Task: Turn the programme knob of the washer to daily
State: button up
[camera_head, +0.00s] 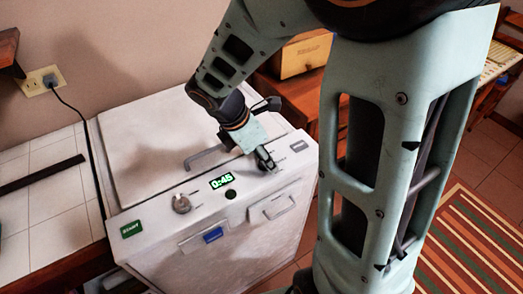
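The washer (145,150) is a white box-shaped machine with controls along its near top edge. A round grey knob (181,203) sits on the left of the panel, with small marks around it. My gripper (265,162) is at the right part of the panel, pointing down, with small dark marks around that spot. Its fingers cover whatever control is beneath them, and I cannot tell whether they touch it or are open or shut. The display (222,181) reads 0:45 in green. The labels are too small to read, so I cannot tell the knob setting.
A green start button (132,229) is at the panel's left end. A blue tab (213,235) and a white handle (279,206) are on the front. A black cord (80,115) runs along the left. A striped rug (470,245) lies right.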

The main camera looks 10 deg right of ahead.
jog(key=c, duration=0.9)
jog(key=shift+m, duration=0.3)
jog(key=m+g+p, duration=0.1)
jog(key=m, duration=0.2)
jog(key=shift+w+r, duration=0.1)
jog(key=shift+w, duration=0.05)
jog(key=m+g+p, duration=0.1)
jog(key=m+g, duration=0.1)
jog(key=m, duration=0.2)
jog(key=shift+w, duration=0.15)
jog(key=m+g+y+p, duration=0.1)
jog(key=m, duration=0.2)
jog(key=m+g+p, duration=0.1)
jog(key=m, duration=0.2)
jog(key=shift+w+d+m+y, duration=0.1)
jog(key=shift+d+m+y, duration=0.1)
jog(key=shift+m+y, duration=0.2)
jog(key=m+y, duration=0.1)
jog(key=m, duration=0.1)
jog(key=m+p, duration=0.1)
jog(key=m, duration=0.2)
jog(key=shift+d+g+y, duration=0.1)
jog(key=shift+g+y, duration=0.3)
jog(key=shift+m, duration=0.3)
